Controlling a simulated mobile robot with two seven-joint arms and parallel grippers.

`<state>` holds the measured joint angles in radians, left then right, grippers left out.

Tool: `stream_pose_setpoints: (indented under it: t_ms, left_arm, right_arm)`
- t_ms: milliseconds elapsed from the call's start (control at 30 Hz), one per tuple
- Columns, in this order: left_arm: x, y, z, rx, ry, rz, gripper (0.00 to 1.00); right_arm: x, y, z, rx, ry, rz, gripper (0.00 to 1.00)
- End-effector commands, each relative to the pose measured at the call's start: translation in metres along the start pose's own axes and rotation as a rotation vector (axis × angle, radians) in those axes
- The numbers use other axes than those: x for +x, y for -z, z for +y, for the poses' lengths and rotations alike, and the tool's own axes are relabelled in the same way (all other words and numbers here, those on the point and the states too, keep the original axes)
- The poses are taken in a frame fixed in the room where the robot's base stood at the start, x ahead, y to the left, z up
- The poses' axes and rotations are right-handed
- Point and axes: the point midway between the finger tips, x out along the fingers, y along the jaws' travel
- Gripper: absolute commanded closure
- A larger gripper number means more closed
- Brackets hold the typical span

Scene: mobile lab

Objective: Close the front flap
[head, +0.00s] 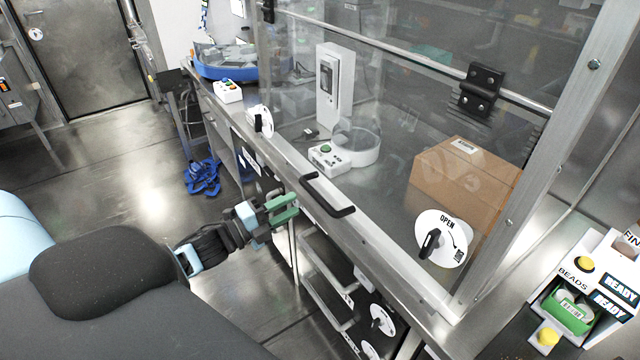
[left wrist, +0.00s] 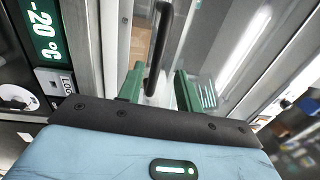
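The front flap (head: 390,130) is a clear panel in a metal frame, with a long black handle (head: 327,195) on its lower rail. It hangs low across the enclosure's front; I cannot tell whether its lower edge is fully seated. My left gripper (head: 284,208) has green fingers and is just left of the handle in the head view. In the left wrist view, the open fingers (left wrist: 158,88) stand either side of the line of the handle (left wrist: 158,50), which lies ahead of them. They do not grip it. My right gripper is not in view.
A white round latch plate marked OPEN (head: 441,238) is at the lower right; another latch (head: 260,122) is at the left. A cardboard box (head: 465,182) is behind the clear panel. A beads station (head: 585,290) stands at the right. Open floor lies left.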

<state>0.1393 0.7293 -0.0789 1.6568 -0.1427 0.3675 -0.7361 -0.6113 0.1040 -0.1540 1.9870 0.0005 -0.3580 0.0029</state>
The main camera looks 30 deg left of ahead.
Motion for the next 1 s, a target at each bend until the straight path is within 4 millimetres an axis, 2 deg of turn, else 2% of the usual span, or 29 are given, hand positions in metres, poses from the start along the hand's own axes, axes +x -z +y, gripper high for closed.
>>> stream_pose_setpoints:
  t_ms: [100, 233, 700, 1000]
  left_arm:
    - [0.0, 0.0, 0.004, -0.003, -0.004, 0.0, 0.65]
    - [0.007, 0.0, 0.003, -0.004, -0.001, -0.001, 0.65]
    - [0.065, 0.0, 0.002, -0.006, 0.0, 0.0, 0.65]
    - [0.078, 0.001, 0.003, -0.006, -0.002, 0.0, 0.65]
  right_arm:
    - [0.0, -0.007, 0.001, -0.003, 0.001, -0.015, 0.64]
    - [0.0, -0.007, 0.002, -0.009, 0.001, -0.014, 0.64]
    - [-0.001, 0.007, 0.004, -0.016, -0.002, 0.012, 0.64]
    - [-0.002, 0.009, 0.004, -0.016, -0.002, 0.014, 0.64]
